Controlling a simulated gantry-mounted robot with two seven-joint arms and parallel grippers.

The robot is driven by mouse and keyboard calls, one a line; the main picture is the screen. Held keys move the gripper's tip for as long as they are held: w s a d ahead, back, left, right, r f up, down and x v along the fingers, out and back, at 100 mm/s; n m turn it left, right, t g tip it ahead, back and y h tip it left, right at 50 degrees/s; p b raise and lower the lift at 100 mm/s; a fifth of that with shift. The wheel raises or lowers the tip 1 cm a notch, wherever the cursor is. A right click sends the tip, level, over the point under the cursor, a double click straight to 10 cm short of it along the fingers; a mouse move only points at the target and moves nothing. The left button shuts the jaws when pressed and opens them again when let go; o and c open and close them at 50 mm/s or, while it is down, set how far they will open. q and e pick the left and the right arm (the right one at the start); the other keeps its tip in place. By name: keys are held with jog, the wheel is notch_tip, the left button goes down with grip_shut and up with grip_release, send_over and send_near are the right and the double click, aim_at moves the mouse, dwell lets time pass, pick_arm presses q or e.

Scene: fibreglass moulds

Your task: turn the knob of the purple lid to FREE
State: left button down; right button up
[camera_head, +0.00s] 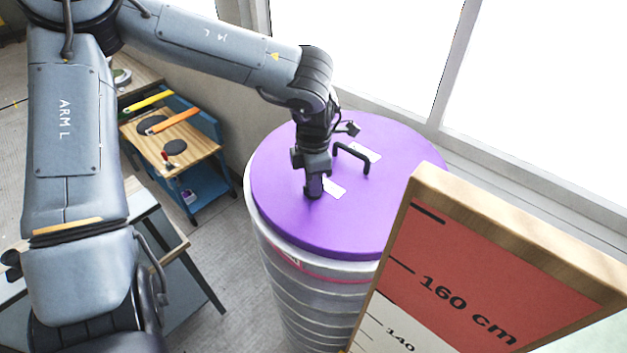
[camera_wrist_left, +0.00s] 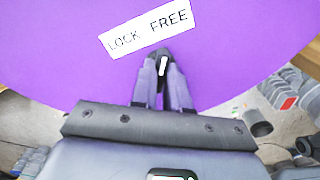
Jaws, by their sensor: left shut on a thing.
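The purple lid (camera_head: 285,215) lies on top of a tall, pale ribbed drum. A black bar handle (camera_head: 358,155) stands on the lid. My left gripper (camera_head: 313,190) points down onto the lid, beside a white label (camera_head: 335,187). In the left wrist view, my left gripper (camera_wrist_left: 163,75) is shut on the small dark knob (camera_wrist_left: 162,55), whose sides are mostly hidden by the fingers. A white mark on the knob points roughly up the picture, towards the FREE side of the label (camera_wrist_left: 150,28) reading LOCK FREE. My right gripper is not in view.
A height board (camera_head: 470,290) with a wooden frame stands close in front of the lid at the right. A window wall is behind the drum. A wooden-topped cart (camera_head: 190,150) with tools stands at the left, with grey floor between.

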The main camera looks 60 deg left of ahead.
pick_arm(q)
jog(key=shift+m, duration=0.9)
jog(key=c, duration=1.1)
grip_release()
jog(key=shift+r, duration=0.1)
